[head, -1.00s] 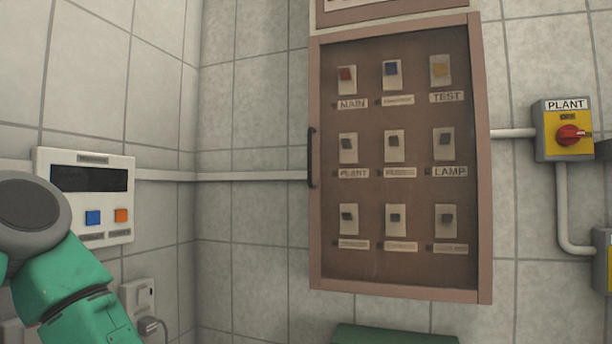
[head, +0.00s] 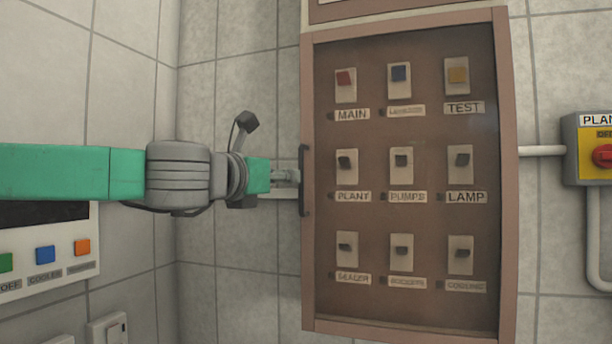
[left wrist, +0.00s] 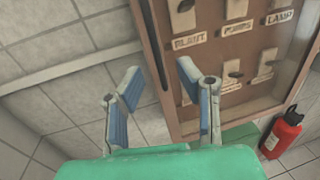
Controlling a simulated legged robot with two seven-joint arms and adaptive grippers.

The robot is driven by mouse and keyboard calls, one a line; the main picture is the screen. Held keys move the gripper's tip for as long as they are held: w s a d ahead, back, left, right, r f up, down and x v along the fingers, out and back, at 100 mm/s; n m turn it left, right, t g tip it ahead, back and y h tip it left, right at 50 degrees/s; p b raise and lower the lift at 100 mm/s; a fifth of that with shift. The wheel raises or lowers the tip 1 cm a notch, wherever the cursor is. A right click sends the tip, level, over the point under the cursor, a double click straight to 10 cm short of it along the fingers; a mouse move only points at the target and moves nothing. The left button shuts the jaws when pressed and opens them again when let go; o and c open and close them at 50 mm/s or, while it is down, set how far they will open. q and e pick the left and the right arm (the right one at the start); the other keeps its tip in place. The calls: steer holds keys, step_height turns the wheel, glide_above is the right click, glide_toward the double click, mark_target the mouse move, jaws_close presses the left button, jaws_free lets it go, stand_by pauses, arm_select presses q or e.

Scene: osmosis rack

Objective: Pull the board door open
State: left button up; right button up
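The board door (head: 405,215) is a brown-framed panel with a dark see-through front on the tiled wall, and it looks shut. Its black upright bar handle (head: 304,190) is on the left edge of the frame. My left gripper (head: 291,178) reaches in from the left, its fingertips at the handle. In the left wrist view the two blue-padded fingers (left wrist: 158,72) are apart, with the dark handle (left wrist: 155,45) ahead in the gap between them. I cannot tell whether they touch it. My right gripper is in no view.
Behind the door are labelled switches in rows. A control panel (head: 45,255) with coloured buttons is at lower left. A yellow box with a red knob (head: 603,155) is at right. A red extinguisher (left wrist: 283,133) stands below the board.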

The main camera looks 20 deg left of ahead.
mark_target(302, 177)
arm_select(q)
steer(key=w+p, duration=0.2)
steer(key=w, duration=0.4)
steer(key=shift+w+a, duration=0.1)
steer(key=shift+w, duration=0.1)
steer(key=shift+w+d, duration=0.55)
steer(key=shift+w, duration=0.2)
steer(key=shift+w+d, duration=0.15)
steer(key=shift+d, duration=0.4)
steer(key=shift+a, duration=0.2)
steer(key=c, duration=0.6)
steer(key=shift+a, duration=0.35)
jaws_close()
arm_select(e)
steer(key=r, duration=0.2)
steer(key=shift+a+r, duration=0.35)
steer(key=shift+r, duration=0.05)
